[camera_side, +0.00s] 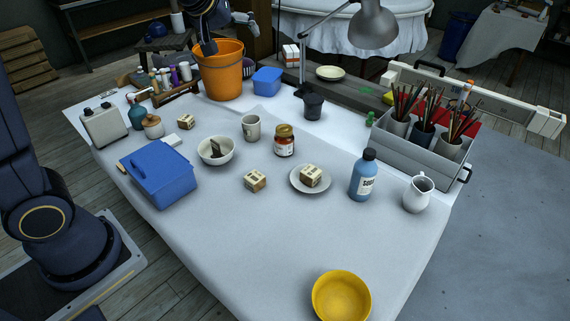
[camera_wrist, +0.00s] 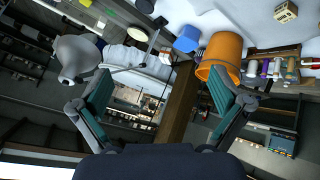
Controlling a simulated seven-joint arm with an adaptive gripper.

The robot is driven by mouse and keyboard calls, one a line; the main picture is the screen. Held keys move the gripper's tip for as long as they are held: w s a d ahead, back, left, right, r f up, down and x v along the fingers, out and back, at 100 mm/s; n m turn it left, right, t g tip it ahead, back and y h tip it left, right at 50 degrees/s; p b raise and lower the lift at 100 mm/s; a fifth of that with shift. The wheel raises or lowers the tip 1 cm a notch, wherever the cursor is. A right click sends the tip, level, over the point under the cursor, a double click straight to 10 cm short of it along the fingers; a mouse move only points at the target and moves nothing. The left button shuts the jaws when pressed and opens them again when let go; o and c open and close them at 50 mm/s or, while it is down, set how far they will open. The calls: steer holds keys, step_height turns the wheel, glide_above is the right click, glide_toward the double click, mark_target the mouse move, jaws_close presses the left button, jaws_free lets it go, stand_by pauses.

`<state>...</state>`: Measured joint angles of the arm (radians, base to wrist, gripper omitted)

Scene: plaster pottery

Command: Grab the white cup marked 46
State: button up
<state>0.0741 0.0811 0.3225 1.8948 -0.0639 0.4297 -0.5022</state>
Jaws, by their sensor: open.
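A white cup (camera_side: 251,127) stands upright near the middle of the table in the side view, with faint marking on its side that is too small to read. It stands between a white bowl and a brown-lidded jar. It does not show in the wrist view. My gripper (camera_side: 230,35) is high at the back of the table, beside and above the orange bucket and well away from the cup. In the wrist view my gripper (camera_wrist: 158,90) has its two fingers spread wide with nothing between them.
The orange bucket (camera_side: 218,72) and a blue tub (camera_side: 267,81) stand at the back. The white bowl (camera_side: 216,151), jar (camera_side: 284,141), dark cup (camera_side: 313,106) and wooden block (camera_side: 255,181) surround the white cup. A desk lamp (camera_side: 372,24) overhangs the back.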

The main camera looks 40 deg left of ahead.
steer(key=w+a+f+g+y, duration=0.1)
steer(key=w+a+f, duration=0.3)
steer(key=w+f, duration=0.3)
steer(key=g+y, duration=0.2)
steer(key=g, duration=0.1)
glide_toward(251, 121)
steer(key=shift+s+f, duration=0.45)
steer(key=shift+f, duration=0.3)
steer(key=shift+d+x, duration=0.15)
steer(key=shift+x, duration=1.35)
steer(key=shift+d+x, duration=0.2)
steer(key=shift+x, duration=1.3)
steer(key=shift+w+f, duration=0.1)
steer(key=shift+w, duration=0.1)
steer(key=c, duration=1.3)
steer(key=shift+c, duration=0.4)
